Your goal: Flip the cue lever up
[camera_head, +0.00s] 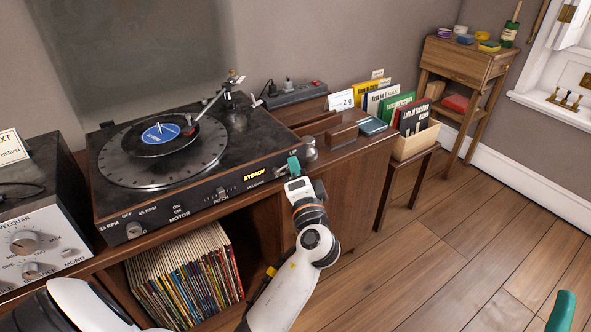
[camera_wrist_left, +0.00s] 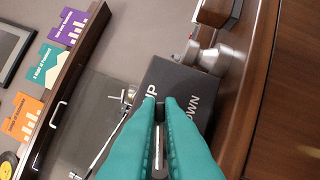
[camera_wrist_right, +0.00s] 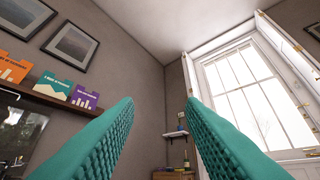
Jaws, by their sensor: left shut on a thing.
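The turntable (camera_head: 110,215) sits on the wooden cabinet, with a record (camera_head: 158,134) on its platter and the tonearm (camera_head: 215,97) at the back right. My left gripper (camera_head: 293,165) is at its front right corner, by the cue label. In the left wrist view the teal fingers (camera_wrist_left: 162,103) are shut around the slim cue lever (camera_wrist_left: 158,150), which shows between them. "UP" and "DOWN" labels show on either side of the fingers, partly covered. The lever's exact tilt is hard to tell. My right gripper (camera_wrist_right: 160,115) is open and empty, away from the turntable.
A metal knob-like piece (camera_head: 309,148) stands just right of my left gripper. A wooden block (camera_head: 342,134), a power strip (camera_head: 295,94) and a record crate (camera_head: 416,141) are to the right. An amplifier (camera_head: 35,210) stands at the left. The floor at right is clear.

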